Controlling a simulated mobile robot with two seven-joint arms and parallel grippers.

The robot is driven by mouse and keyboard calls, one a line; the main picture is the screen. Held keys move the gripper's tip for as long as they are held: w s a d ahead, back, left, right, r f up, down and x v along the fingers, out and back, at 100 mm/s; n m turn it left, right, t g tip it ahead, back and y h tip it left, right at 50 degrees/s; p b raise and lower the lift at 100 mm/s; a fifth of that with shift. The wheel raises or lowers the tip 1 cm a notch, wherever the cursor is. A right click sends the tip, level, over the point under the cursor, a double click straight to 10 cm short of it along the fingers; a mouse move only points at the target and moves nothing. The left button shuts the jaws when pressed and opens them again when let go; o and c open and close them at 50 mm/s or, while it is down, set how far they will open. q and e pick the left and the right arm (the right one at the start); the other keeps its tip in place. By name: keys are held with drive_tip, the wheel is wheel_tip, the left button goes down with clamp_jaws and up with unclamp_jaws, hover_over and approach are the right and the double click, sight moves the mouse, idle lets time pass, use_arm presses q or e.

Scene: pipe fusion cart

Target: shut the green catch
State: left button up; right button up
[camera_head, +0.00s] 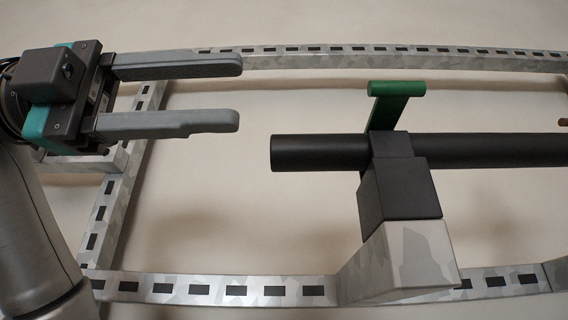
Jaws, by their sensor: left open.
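The green catch (391,103) has a flat arm with a round bar across its top. It stands up, tilted slightly right, behind the black pipe (320,153) and above the black clamp block (399,186). The block sits on a grey patterned support and its upper part wraps over the pipe. My left gripper (240,93) is at the upper left with its two grey fingers apart and pointing right. Nothing is between the fingers. It is apart from the catch, to its left. My right gripper is not in view.
A metal frame with dark slots runs along the back (400,57), the left side and the front (220,290). The support (405,262) rises from the front rail. Open space lies between my left gripper and the catch. A small orange-brown tip shows at the right edge.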

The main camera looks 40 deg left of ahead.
use_arm(q)
drive_tip(key=shift+v, duration=1.3)
